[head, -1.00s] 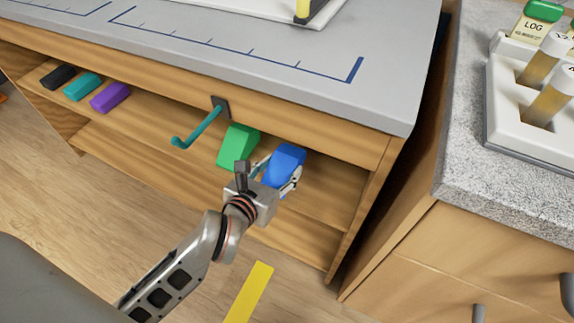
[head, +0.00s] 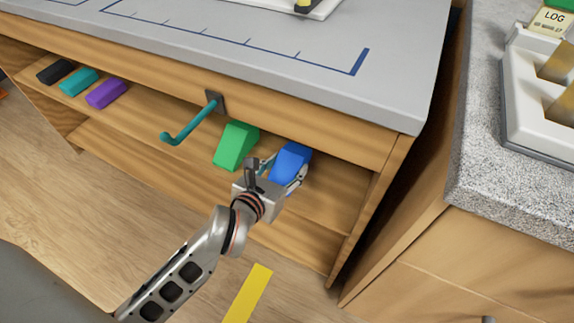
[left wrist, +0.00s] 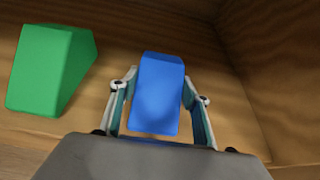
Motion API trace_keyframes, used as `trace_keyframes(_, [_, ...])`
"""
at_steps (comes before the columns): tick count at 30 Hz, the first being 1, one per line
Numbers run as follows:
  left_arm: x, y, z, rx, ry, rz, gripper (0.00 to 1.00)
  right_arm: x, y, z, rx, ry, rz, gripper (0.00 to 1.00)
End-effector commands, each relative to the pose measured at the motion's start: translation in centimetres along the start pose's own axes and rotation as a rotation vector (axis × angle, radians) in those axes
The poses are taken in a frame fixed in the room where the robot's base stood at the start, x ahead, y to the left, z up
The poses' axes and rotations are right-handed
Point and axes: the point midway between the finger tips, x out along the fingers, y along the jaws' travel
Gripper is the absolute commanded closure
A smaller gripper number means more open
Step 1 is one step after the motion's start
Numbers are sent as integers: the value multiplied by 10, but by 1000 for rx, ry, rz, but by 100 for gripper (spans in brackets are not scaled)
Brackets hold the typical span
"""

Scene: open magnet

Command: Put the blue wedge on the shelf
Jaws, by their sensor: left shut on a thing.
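The blue wedge (head: 291,161) is at the shelf (head: 330,205) under the grey counter, near its right end. My left gripper (head: 283,174) is shut on the blue wedge. In the left wrist view the blue wedge (left wrist: 158,95) sits between the two fingers (left wrist: 158,112), with wood around it. I cannot tell whether its underside touches the shelf board. A green wedge (head: 236,146) stands on the shelf to its left, apart from it; it also shows in the left wrist view (left wrist: 48,68). My right gripper is not in view.
Black (head: 55,71), teal (head: 80,81) and purple (head: 106,93) blocks lie further left on the shelf. A teal hook (head: 190,122) juts from the counter front. The shelf's right side panel (head: 368,210) is close. A yellow strip (head: 248,293) marks the floor.

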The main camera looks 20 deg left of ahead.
Motion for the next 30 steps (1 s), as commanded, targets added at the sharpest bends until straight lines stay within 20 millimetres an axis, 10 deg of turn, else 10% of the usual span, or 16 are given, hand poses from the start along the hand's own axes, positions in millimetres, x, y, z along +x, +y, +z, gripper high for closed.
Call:
trace_keyframes(1, [1,0,-4,1,3,0,77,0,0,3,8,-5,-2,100])
trace_keyframes(2, [1,0,-3,0,2,0,46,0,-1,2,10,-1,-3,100])
trace_keyframes(3, [0,0,-2,0,1,0,37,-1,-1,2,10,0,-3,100])
trace_keyframes(17, [-5,0,3,1,-1,-1,37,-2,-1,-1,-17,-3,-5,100])
trace_keyframes(30, [-86,0,4,2,-3,-1,37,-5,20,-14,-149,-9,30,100])
